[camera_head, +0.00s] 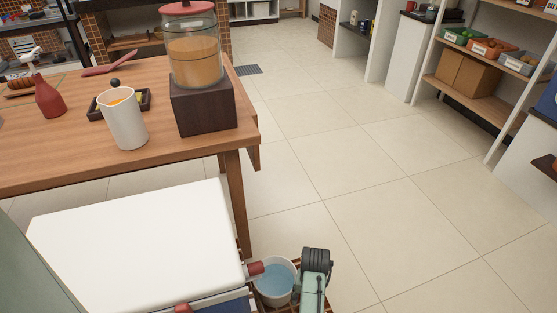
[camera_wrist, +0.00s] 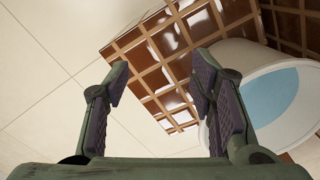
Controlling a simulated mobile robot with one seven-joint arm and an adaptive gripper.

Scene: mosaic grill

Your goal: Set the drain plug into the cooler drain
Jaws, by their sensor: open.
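The white cooler (camera_head: 130,245) stands at the lower left in the head view, with its lid down. A short red cylindrical part (camera_head: 256,268) sticks out at its right end, beside the bucket. I cannot tell whether this is the drain, the plug or a fitting. Another red part (camera_head: 183,308) shows at the cooler's front, cut off by the picture edge. No separate drain plug can be made out. My gripper (camera_wrist: 162,75) is open and empty in the wrist view, above a brown tiled surface (camera_wrist: 155,55). In the head view my arm hides its fingertips.
A white bucket of blue water (camera_head: 275,281) stands just right of the cooler; its rim also shows at the right of the wrist view (camera_wrist: 238,60). A wooden table (camera_head: 70,165) with a drink dispenser (camera_head: 195,60) and white pitcher (camera_head: 124,118) stands behind. The floor at right is clear.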

